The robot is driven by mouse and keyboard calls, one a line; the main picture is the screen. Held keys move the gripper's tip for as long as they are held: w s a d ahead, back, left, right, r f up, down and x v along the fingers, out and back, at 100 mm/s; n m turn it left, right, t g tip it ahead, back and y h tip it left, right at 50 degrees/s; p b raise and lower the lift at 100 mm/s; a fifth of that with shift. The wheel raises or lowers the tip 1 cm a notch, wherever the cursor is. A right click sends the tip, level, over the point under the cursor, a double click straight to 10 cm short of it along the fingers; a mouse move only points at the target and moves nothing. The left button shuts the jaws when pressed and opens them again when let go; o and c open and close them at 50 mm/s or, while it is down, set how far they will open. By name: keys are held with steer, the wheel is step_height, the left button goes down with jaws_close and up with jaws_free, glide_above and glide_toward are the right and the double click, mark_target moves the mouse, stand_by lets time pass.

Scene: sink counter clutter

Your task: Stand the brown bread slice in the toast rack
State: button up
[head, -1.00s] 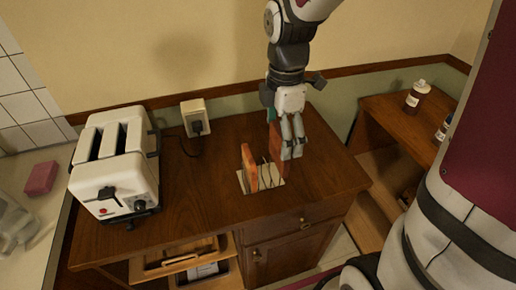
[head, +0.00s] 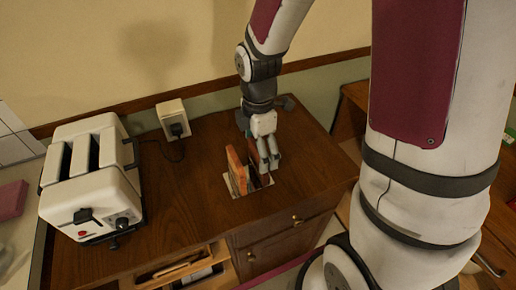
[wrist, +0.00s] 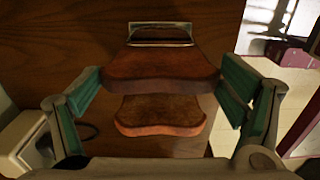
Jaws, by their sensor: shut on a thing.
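My gripper (head: 269,165) is shut on the brown bread slice (wrist: 160,68). In the wrist view the slice's edge spans between the green finger pads. In the head view the held slice (head: 253,163) is a dark reddish strip beside the fingers, upright, low at the toast rack (head: 231,188). The rack is a pale base with thin wires on the wooden counter. Another, more orange slice (head: 236,169) stands in its left part; it also shows below the held one in the wrist view (wrist: 160,118). Whether the held slice touches the rack's base is hidden.
A white toaster (head: 92,178) stands at the left of the counter (head: 185,200). A wall socket (head: 174,120) with a black plug and cord is behind. A wire loop of the rack (wrist: 160,35) shows in the wrist view. An open drawer (head: 180,270) lies below the front edge.

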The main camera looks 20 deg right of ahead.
steer(key=shift+f, duration=0.25)
steer(key=shift+f, duration=0.1)
steer(key=o, duration=0.8)
steer(key=shift+c, duration=0.2)
